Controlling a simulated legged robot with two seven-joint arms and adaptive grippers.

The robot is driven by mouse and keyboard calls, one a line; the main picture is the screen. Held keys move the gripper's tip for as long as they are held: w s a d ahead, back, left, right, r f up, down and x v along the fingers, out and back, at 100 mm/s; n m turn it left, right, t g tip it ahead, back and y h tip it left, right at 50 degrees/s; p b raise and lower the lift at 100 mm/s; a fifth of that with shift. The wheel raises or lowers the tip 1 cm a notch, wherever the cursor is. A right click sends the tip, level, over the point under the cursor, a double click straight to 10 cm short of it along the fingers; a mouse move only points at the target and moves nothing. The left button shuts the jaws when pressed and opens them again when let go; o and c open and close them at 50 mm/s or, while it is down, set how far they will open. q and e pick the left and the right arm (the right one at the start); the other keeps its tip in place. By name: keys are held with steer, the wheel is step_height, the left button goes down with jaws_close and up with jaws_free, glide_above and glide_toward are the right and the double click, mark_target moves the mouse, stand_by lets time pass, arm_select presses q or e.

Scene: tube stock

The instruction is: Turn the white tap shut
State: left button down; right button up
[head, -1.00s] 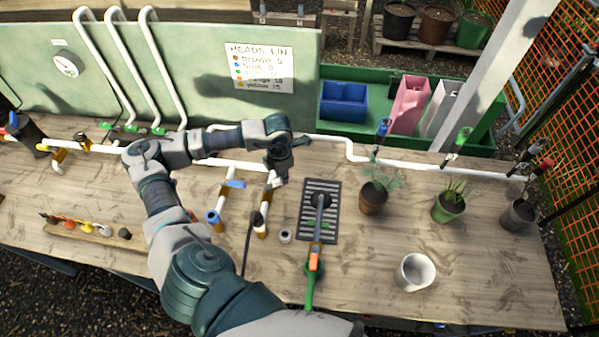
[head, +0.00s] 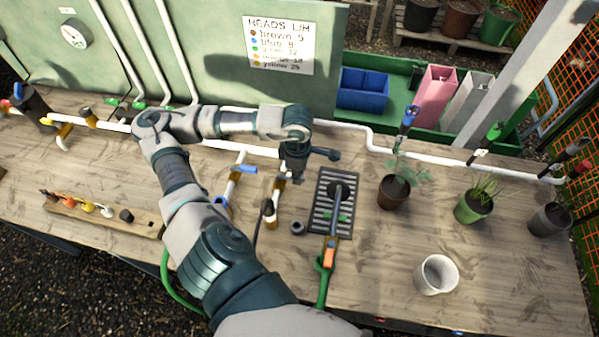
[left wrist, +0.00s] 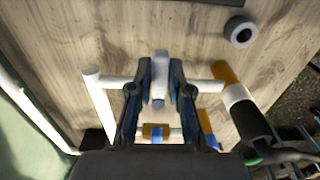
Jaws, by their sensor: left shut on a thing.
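My left gripper (left wrist: 159,90) is shut on a white handle (left wrist: 158,88), the white tap's lever, which stands between its two dark fingers in the left wrist view. A white pipe runs crosswise beneath the fingers. In the head view my left gripper (head: 294,178) points down over the pipework left of the drain grate, and it hides the white tap there. My right gripper is in neither view.
A blue-handled tap (head: 243,169) is just left of the gripper. A dark drain grate (head: 323,218) with a hose nozzle lies to the right. A grey ring (head: 298,228) lies nearby. Potted plants (head: 394,193) and a white pot (head: 436,275) stand further right.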

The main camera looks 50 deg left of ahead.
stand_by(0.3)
arm_select(q)
steer(key=c, duration=1.1)
jaws_free()
steer(key=shift+r, duration=0.1)
step_height(320, 180, up, 12)
steer(key=shift+a+f, duration=0.1)
steer(key=shift+f, duration=0.05)
